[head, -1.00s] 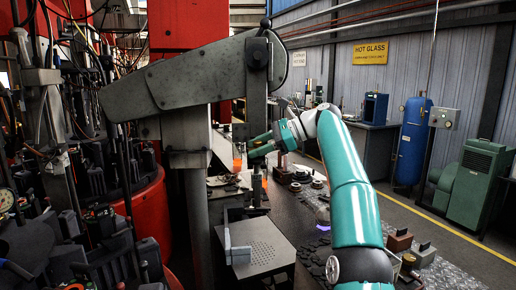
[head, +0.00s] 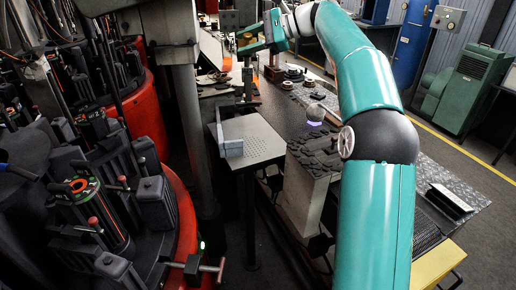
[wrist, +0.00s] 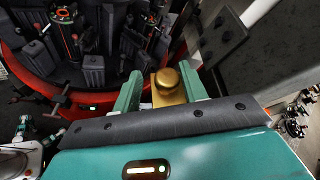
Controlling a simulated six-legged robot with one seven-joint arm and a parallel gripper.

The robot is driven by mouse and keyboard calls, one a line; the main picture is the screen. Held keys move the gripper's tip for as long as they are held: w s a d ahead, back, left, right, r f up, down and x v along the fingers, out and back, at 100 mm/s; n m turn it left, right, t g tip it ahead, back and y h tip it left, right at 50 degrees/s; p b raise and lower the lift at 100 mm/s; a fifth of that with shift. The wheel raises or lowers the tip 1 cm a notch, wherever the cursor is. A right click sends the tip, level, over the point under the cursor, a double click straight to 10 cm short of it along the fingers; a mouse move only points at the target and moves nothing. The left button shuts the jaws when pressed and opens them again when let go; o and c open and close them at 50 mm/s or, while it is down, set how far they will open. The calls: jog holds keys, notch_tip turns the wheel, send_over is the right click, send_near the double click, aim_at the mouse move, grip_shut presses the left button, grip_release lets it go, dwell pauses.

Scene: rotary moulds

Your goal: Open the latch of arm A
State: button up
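A T-shaped lever with a red-tipped end (head: 196,266) and a small green light sits at the rim of the near red mould table; I cannot tell if it is arm A's latch. It also shows in the wrist view (wrist: 55,106) at the left, well away from my fingers. My gripper (head: 262,42) is at the top middle of the head view, beyond the grey post. In the wrist view my gripper (wrist: 162,80) has its teal fingers apart, with a brass knob on a yellowish block (wrist: 168,88) between them. Whether the fingers press on it is unclear.
Black mould blocks (head: 158,202) crowd the red rotary table (head: 186,215) at left. A grey post (head: 190,125) stands between it and a perforated metal stand (head: 262,138). A dark workbench (head: 290,105) runs behind. Open floor (head: 470,150) lies at right.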

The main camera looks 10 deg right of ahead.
jog(key=shift+f+n+t, duration=0.6)
jog(key=shift+n, duration=0.2)
jog(key=n, duration=0.1)
jog(key=f+n+t, duration=0.1)
jog(key=shift+w+f+n+t+y, duration=0.1)
jog(key=shift+f+n+t+y, duration=0.1)
jog(key=shift+n+t+y, duration=0.15)
jog(key=s+d+f+n+t+y, duration=0.1)
jog(key=s+d+n, duration=0.15)
jog(key=d, duration=0.35)
jog(key=s+d+f+n+t+y, duration=0.1)
jog(key=s+d+n, duration=0.1)
jog(key=s+d, duration=0.3)
jog(key=s+a+f+n+g+h, duration=0.1)
jog(key=s+a+f+g+h, duration=0.15)
jog(key=a, duration=0.25)
jog(key=s+a+f+g+h, duration=0.1)
jog(key=s+a+f+h, duration=0.1)
jog(key=s+a, duration=0.25)
jog(key=s+a+f+n+g+h, duration=0.1)
jog(key=s+a+f+h, duration=0.1)
jog(key=s, duration=0.4)
jog(key=s+a+f+n+g+h, duration=0.1)
jog(key=s+a+f+h, duration=0.2)
jog(key=s, duration=0.3)
jog(key=shift+s+f, duration=0.25)
jog(key=shift+f, duration=0.45)
jog(key=shift+o, duration=0.2)
